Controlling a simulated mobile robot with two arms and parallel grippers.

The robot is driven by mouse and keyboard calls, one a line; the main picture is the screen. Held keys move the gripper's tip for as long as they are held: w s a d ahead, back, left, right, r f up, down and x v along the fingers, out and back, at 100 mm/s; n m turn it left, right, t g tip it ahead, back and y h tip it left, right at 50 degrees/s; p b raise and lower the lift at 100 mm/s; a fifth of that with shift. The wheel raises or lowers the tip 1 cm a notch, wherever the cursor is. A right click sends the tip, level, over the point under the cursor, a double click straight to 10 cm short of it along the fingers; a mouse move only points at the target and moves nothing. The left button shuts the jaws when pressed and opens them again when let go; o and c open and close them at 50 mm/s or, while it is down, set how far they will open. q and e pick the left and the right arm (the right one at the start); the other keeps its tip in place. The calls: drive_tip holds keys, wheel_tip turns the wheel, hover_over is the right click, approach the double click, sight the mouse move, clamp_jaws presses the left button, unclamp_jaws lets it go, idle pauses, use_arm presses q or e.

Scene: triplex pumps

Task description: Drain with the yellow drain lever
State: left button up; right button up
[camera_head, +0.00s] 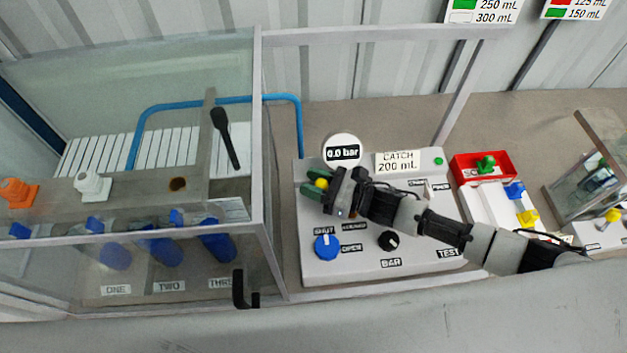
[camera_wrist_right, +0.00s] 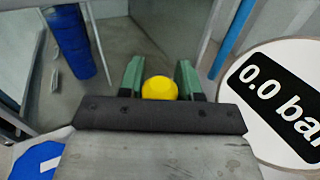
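The yellow drain lever's round knob (camera_head: 321,183) is at the left edge of the white control panel (camera_head: 340,272), below the pressure gauge. My right gripper (camera_head: 316,182) reaches in from the right, with its green fingers on either side of the knob. In the right wrist view, the yellow knob (camera_wrist_right: 160,88) sits between the green fingertips (camera_wrist_right: 160,76), with narrow gaps seeming to show beside it. The fingers look open around it. The lever's shaft is hidden behind the gripper. My left gripper is not in view.
The gauge (camera_head: 342,151) reads 0.0 bar, close beside the gripper. A blue knob (camera_head: 327,247) and black knob (camera_head: 388,240) sit lower on the panel. A framed clear enclosure (camera_head: 262,130) stands left. A red tray (camera_head: 481,166) lies right.

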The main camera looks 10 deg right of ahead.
clamp_jaws()
drive_tip(key=shift+s+f+n+b, duration=0.3)
drive_tip(key=shift+s+b, duration=0.05)
drive_tip(key=shift+b, duration=0.65)
drive_tip(key=shift+s+r+n+y+b, duration=0.2)
drive_tip(key=shift+n+y+b, duration=0.1)
drive_tip(key=shift+b, duration=0.05)
drive_tip(key=shift+r, duration=0.1)
drive_tip(key=o, duration=0.5)
unclamp_jaws()
drive_tip(key=shift+d, duration=0.1)
